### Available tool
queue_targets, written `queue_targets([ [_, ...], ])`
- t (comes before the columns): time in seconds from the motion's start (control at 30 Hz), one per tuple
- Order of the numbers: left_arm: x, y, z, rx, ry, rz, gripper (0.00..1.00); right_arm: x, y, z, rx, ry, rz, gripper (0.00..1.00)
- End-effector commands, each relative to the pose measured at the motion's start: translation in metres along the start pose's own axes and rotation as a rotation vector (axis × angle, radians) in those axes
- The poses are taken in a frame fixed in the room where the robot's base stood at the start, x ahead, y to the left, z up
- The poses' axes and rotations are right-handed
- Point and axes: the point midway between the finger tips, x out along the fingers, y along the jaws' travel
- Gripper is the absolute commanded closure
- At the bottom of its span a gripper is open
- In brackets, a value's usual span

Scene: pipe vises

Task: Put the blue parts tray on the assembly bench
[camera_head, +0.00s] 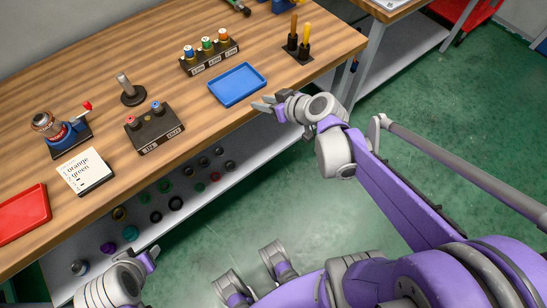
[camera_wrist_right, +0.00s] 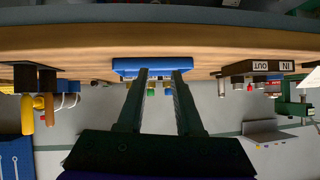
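The blue parts tray (camera_head: 237,84) lies flat and empty on the wooden assembly bench (camera_head: 175,75), near its front edge. In the right wrist view, which is upside down, the tray (camera_wrist_right: 152,66) shows edge-on just past the fingertips. My right gripper (camera_head: 264,103) is open and empty at the bench's front edge, just in front of the tray. Its two fingers (camera_wrist_right: 160,78) are spread apart in the wrist view, with nothing clearly between them.
A labelled block with coloured-top pieces (camera_head: 208,52) stands behind the tray, and a holder with orange-handled tools (camera_head: 298,45) stands to its right. A dark two-button block (camera_head: 154,127) and a red tray (camera_head: 22,214) are to the left. A lower shelf holds several rings.

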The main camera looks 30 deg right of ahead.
Motion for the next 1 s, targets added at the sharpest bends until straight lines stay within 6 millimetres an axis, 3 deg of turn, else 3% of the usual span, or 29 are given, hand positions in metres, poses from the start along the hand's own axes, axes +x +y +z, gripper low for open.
queue_targets([
  [0.03, 0.0, 0.0, 0.0, 0.0, 0.0, 0.0, 0.5, -0.006, -0.032, 0.019, 0.003, -0.081, -0.033, 0.65],
  [0.1, 0.0, 0.0, 0.0, 0.0, 0.0, 0.0, 0.5, -0.018, -0.065, 0.05, 0.015, -0.208, -0.046, 0.65],
  [0.2, 0.0, 0.0, 0.0, 0.0, 0.0, 0.0, 0.5, -0.042, -0.094, 0.091, 0.026, -0.364, -0.012, 0.65],
  [0.3, 0.0, 0.0, 0.0, 0.0, 0.0, 0.0, 0.5, -0.064, -0.104, 0.123, 0.029, -0.47, 0.056, 0.65],
  [0.4, 0.0, 0.0, 0.0, 0.0, 0.0, 0.0, 0.5, -0.08, -0.104, 0.141, 0.028, -0.524, 0.124, 0.65],
  [0.57, 0.0, 0.0, 0.0, 0.0, 0.0, 0.0, 0.5, -0.091, -0.101, 0.151, 0.03, -0.549, 0.181, 0.65],
  [1.0, 0.0, 0.0, 0.0, 0.0, 0.0, 0.0, 0.5, -0.09, -0.1, 0.151, 0.032, -0.548, 0.185, 0.65],
])
